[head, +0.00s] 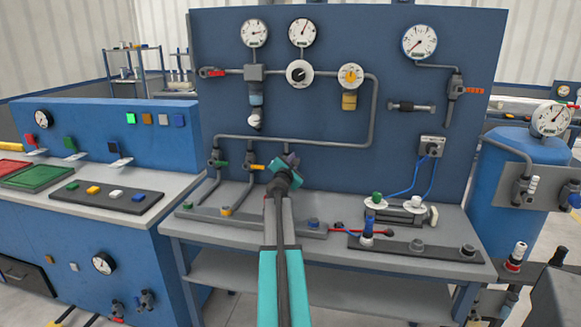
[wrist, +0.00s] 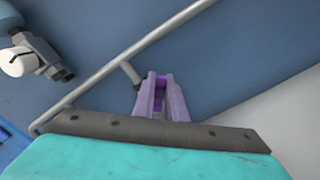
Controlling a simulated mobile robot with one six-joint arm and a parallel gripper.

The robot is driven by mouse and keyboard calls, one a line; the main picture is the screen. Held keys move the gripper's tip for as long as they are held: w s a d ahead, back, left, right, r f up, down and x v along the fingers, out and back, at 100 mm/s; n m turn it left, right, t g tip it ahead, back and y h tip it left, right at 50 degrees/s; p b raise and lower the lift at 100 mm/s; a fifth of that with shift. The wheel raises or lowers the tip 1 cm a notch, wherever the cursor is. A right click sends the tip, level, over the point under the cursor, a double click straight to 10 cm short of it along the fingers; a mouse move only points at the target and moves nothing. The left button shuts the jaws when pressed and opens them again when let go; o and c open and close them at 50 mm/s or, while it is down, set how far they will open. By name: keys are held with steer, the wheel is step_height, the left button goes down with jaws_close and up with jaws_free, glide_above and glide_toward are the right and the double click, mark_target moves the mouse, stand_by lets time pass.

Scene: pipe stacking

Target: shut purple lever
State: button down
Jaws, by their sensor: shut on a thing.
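The purple lever (wrist: 160,98) stands at a short pipe stub in the wrist view, just beyond the dark bar of my gripper. My gripper (head: 284,172) is at the third valve of the row under the long horizontal pipe in the head view. It is shut on the purple lever. The teal gripper parts and the arm hide most of that valve and the lever's lower end. I cannot tell the lever's exact angle.
A green-lever valve (head: 216,162) and a yellow-lever valve (head: 251,166) sit close to the left. The blue panel (head: 330,110) rises right behind. The grey bench (head: 330,200) below carries pipe fittings. A pressure tank (head: 525,165) stands at right.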

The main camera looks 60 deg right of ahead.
steer(key=shift+s+d+f+m+b, duration=0.1)
steer(key=shift+s+f+m+b, duration=0.25)
steer(key=shift+f+m+b, duration=1.05)
steer(key=shift+s+d+f+m+b, duration=0.1)
steer(key=shift+s+f+m+b, duration=0.2)
steer(key=shift+m+b, duration=2.05)
steer(key=shift+s+d+f+m+b, duration=0.1)
steer(key=shift+s+f+m+b, duration=0.25)
steer(key=shift+f+m+b, duration=1.45)
step_height(320, 180, up, 2)
steer(key=shift+n+b, duration=0.55)
steer(key=shift+b, duration=0.25)
steer(key=c, duration=1.8)
jaws_free()
steer(key=shift+s+r, duration=0.1)
steer(key=v, duration=1.3)
steer(key=shift+a+p, duration=0.35)
steer(key=shift+p, duration=0.05)
